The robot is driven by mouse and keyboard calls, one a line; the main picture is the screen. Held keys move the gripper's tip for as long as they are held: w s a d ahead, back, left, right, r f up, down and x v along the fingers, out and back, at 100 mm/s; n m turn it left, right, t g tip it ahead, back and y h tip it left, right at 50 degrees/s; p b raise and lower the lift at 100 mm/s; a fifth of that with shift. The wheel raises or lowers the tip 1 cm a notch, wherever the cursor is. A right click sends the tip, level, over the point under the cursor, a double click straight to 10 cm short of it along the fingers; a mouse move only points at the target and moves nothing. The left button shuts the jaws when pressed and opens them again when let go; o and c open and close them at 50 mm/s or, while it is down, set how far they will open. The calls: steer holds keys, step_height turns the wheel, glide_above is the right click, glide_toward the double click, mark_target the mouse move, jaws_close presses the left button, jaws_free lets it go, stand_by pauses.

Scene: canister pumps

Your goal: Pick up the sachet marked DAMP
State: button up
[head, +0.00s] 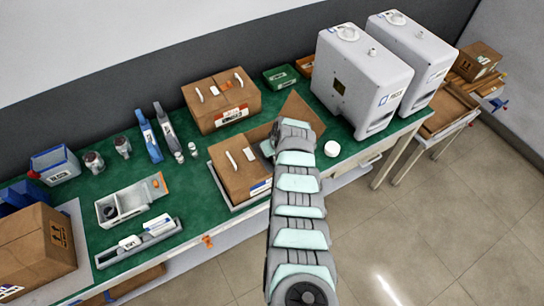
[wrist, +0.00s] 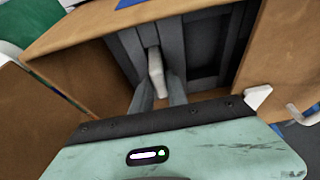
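My gripper (wrist: 160,94) points down into an open cardboard box with a dark grey lining, seen in the wrist view. Its two grey fingers stand a little apart, one on each side of a narrow pale thing (wrist: 156,68). That pale thing stands on edge in the box; it may be the sachet, but no marking on it can be read. I cannot tell whether the fingers press on it. In the head view my arm covers the gripper, and the inside of the box is hidden.
The box's brown flaps (wrist: 40,120) stand around my gripper. In the head view, a closed carton (head: 222,101) is behind, two white canister pumps (head: 362,85) are at right, and a white round cap (head: 331,149) is beside my arm. The green bench (head: 185,205) has bare patches at left.

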jaws_close()
steer(key=shift+r, duration=0.1)
stand_by(0.3)
